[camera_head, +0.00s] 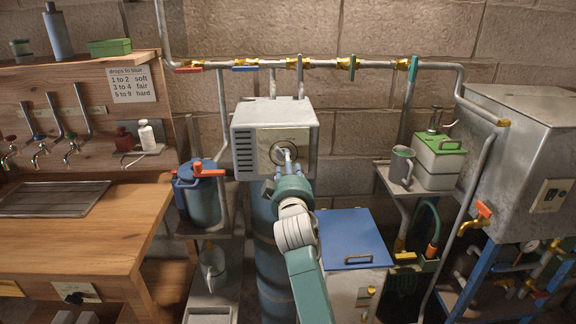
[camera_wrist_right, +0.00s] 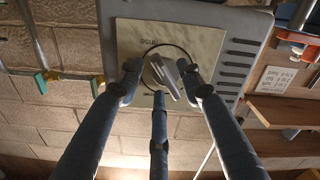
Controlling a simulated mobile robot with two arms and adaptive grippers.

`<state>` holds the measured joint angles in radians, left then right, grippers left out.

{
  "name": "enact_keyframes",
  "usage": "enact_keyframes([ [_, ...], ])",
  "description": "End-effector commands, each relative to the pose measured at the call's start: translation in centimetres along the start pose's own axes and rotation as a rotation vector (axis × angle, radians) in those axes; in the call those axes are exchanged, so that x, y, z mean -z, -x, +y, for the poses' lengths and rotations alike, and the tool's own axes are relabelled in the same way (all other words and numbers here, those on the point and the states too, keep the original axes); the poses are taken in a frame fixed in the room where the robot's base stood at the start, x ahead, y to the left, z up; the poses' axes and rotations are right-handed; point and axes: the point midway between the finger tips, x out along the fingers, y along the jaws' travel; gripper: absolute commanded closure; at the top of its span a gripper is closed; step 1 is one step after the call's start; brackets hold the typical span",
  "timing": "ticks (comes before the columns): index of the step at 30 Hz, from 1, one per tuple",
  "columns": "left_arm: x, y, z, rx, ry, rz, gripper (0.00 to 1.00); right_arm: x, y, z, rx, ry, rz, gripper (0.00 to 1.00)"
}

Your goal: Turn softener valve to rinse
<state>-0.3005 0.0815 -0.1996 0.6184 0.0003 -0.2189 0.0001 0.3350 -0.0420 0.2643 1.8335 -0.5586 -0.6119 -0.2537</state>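The softener valve head (camera_head: 273,112) is a grey box on top of a tall blue tank (camera_head: 272,250). Its front has a cream dial plate (camera_head: 266,148) with a grey knob. My right gripper (camera_head: 287,161) is right in front of the knob and hides part of it. In the right wrist view, its three fingers (camera_wrist_right: 159,78) surround the knob (camera_wrist_right: 166,74), with fingertips close to its sides. I cannot tell whether they press on it. The dial plate (camera_wrist_right: 198,40) carries small upside-down lettering in this view. My left gripper is out of view.
A pipe (camera_head: 325,64) with several coloured valve handles runs above. A blue vessel with an orange handle (camera_head: 198,190) stands left, and a blue-lidded box (camera_head: 350,238) right. A wooden bench (camera_head: 120,228) is at left, a metal tank (camera_head: 520,150) at right.

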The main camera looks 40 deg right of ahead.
Motion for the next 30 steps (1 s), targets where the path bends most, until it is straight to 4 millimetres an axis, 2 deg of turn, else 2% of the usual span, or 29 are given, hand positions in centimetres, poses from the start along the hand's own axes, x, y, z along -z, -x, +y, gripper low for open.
enact_keyframes([
  [6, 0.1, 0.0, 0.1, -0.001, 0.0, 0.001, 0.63, -0.2, 3.8, -0.1, 0.002, -0.002, -0.003, 0.63],
  [12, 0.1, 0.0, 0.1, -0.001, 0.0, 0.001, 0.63, -0.1, 6.0, -0.1, 0.002, -0.002, -0.003, 0.63],
  [30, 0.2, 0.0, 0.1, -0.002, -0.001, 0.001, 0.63, -0.1, 6.3, -0.1, 0.002, -0.001, -0.003, 0.63],
])
